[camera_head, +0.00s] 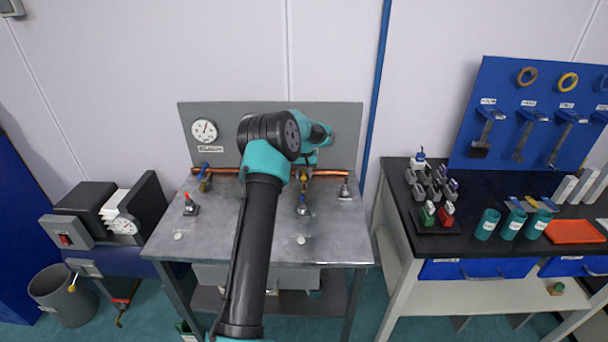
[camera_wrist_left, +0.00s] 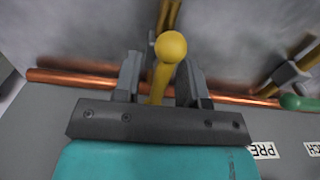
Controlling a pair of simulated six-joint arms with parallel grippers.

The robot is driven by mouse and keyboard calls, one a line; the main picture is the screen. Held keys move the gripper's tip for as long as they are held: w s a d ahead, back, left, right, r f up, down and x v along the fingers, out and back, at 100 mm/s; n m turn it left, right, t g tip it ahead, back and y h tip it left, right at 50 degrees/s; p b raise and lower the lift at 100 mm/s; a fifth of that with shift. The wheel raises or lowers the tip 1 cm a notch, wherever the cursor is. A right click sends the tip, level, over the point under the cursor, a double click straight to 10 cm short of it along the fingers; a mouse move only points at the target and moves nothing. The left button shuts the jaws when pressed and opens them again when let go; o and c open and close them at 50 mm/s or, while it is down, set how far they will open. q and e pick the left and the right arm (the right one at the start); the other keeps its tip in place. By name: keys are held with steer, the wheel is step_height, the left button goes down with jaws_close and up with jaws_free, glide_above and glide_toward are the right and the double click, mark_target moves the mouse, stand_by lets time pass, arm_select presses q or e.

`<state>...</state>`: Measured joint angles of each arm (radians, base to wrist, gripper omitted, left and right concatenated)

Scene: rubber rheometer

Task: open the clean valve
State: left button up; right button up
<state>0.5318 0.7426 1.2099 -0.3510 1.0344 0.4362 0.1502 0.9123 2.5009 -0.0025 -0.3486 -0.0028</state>
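A yellow lever with a round ball end (camera_wrist_left: 171,46) stands between the two fingers of my left gripper (camera_wrist_left: 160,82) in the left wrist view. The fingers are apart, with a gap showing on each side of the lever. In the head view my left arm covers most of this area, and a brass valve (camera_head: 303,178) shows just below the wrist on the copper pipe (camera_head: 330,172). I cannot read a label naming the clean valve. My right gripper is not in view.
A blue-handled valve (camera_head: 204,172) sits left on the same bench (camera_head: 225,240). A green handle (camera_wrist_left: 298,103) is right of my gripper in the wrist view. A gauge (camera_head: 204,131) hangs on the grey panel. Small fittings, including a red-topped one (camera_head: 190,204), stand on the bench.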

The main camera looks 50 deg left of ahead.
arm_select(q)
step_height(320, 180, up, 17)
steer(key=shift+r, duration=0.2)
stand_by(0.5)
steer(key=shift+w+d, duration=0.1)
